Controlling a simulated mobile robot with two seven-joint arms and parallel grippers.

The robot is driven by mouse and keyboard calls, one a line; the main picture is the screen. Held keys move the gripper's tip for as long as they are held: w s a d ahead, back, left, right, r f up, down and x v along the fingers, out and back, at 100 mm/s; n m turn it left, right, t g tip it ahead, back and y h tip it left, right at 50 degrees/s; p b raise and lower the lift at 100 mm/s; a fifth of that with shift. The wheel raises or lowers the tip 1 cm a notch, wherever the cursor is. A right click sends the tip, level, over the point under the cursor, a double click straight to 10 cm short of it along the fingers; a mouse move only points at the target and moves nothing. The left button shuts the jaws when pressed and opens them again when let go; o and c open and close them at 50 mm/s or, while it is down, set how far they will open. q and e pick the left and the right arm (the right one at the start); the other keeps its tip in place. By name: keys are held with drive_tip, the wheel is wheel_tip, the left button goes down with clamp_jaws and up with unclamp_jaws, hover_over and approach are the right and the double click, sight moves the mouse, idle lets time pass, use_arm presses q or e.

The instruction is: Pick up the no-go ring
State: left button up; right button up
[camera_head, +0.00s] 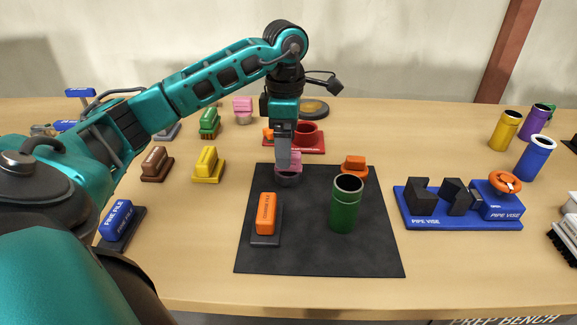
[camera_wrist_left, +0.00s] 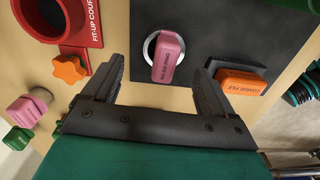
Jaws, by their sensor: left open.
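A pink block handle (camera_head: 295,158) on a round grey ring base (camera_head: 288,180) stands at the back edge of the dark mat and looks like the no-go ring. It also shows in the left wrist view (camera_wrist_left: 167,57), where its lettering is too small to read surely. My left gripper (camera_head: 284,160) points down at this handle and partly hides it in the head view. In the left wrist view its two fingers (camera_wrist_left: 158,72) are apart and empty, with the pink handle ahead of the gap between them. My right gripper is not in view.
An orange coarse file (camera_head: 267,213) and a green pipe (camera_head: 346,204) stand on the dark mat (camera_head: 310,255). A red fixture (camera_head: 307,134) is behind the gripper. A blue pipe vise (camera_head: 465,222) is at right. Another pink block (camera_head: 243,104) stands farther back left.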

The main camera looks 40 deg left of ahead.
use_arm(q)
drive_tip(key=f, duration=0.5)
drive_tip(key=shift+d, duration=0.4)
drive_tip(key=shift+c, duration=0.2)
drive_tip(key=c, duration=0.9)
